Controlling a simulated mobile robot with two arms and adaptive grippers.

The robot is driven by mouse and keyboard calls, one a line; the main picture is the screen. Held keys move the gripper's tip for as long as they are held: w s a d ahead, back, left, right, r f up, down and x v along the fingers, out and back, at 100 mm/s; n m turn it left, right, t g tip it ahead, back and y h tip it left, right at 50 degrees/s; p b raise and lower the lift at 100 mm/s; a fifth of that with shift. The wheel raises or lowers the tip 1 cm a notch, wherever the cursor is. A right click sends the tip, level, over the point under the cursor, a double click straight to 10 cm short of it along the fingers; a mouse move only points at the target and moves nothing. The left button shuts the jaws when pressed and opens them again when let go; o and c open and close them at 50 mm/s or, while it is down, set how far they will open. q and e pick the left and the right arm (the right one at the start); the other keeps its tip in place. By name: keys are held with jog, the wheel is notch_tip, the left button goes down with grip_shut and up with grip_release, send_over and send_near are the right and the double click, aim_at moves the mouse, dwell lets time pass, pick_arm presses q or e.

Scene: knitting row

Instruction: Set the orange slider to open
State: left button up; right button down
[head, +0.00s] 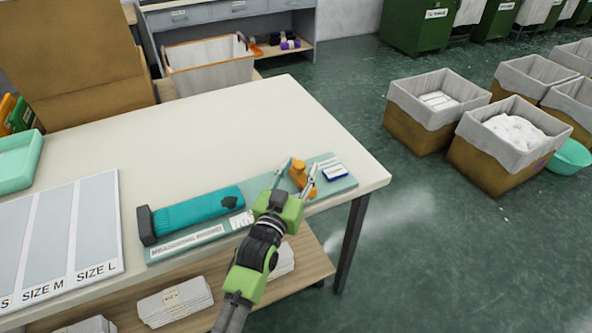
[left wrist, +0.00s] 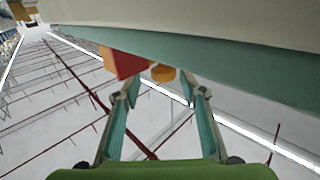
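The orange slider (head: 298,173) stands upright near the right end of a long teal board (head: 345,184) on the table's front edge. My left gripper (head: 297,176) reaches over from the front, and its two fingers are apart with the slider between or just beyond them. In the left wrist view, the fingertips (left wrist: 161,88) are spread with a clear gap. Orange and red-orange parts (left wrist: 125,63) show just past them, more toward the left finger. Contact cannot be told. A blue-and-white label (head: 334,170) lies right of the slider. My right gripper is not in view.
A size chart (head: 60,240) lies at left. The table's middle (head: 220,140) is clear. Lined boxes (head: 425,125) stand on the floor at right.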

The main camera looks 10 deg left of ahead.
pick_arm(q)
jog(key=shift+f, duration=0.1)
jog(key=shift+s+a, duration=0.2)
jog(key=shift+s, duration=0.25)
jog(key=s+a, duration=0.1)
jog(key=s, duration=0.9)
jog(key=shift+s+a, duration=0.4)
